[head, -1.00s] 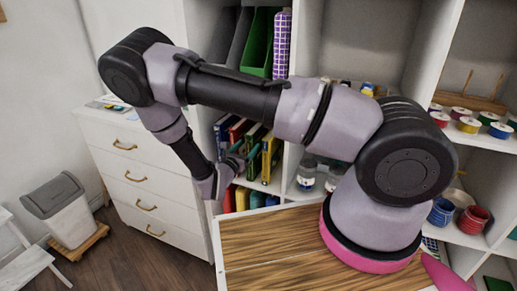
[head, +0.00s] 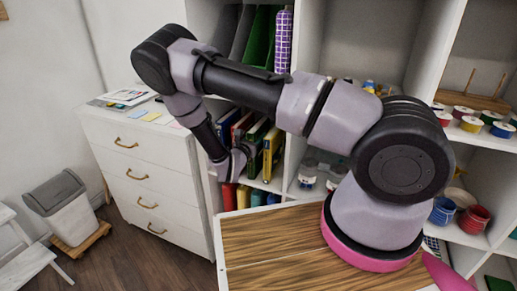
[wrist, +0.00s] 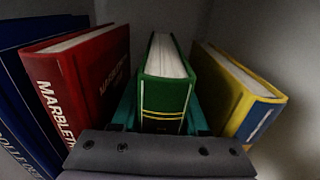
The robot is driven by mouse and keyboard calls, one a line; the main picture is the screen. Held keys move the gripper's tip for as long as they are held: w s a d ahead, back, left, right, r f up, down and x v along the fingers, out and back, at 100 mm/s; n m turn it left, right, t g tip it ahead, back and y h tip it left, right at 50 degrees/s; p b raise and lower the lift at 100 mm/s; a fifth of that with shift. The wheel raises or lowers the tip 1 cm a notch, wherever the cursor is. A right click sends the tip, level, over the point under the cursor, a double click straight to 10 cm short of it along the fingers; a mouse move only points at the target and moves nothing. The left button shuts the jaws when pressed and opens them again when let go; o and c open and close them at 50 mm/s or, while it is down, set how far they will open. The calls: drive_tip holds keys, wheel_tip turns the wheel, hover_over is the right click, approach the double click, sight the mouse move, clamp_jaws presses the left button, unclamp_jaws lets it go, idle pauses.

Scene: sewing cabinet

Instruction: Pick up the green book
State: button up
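The green book (wrist: 166,100) stands upright on a cabinet shelf, its spine toward my wrist camera, between a red book and a yellow book. My gripper (wrist: 163,118) has reached into the row, with one teal finger at the left and one at the right of the green book. The fingers look open around it; whether they touch its covers is not clear. In the head view the gripper (head: 240,158) is at the row of books, its fingertips mostly hidden by the wrist and the books.
The red book (wrist: 85,75) and a dark blue book (wrist: 25,100) stand at the left. The yellow book (wrist: 235,90) leans close at the right. A white drawer cabinet (head: 140,175) stands left of the shelf, and a wooden tabletop (head: 275,240) lies below my arm.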

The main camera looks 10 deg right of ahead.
clamp_jaws()
idle(1.1)
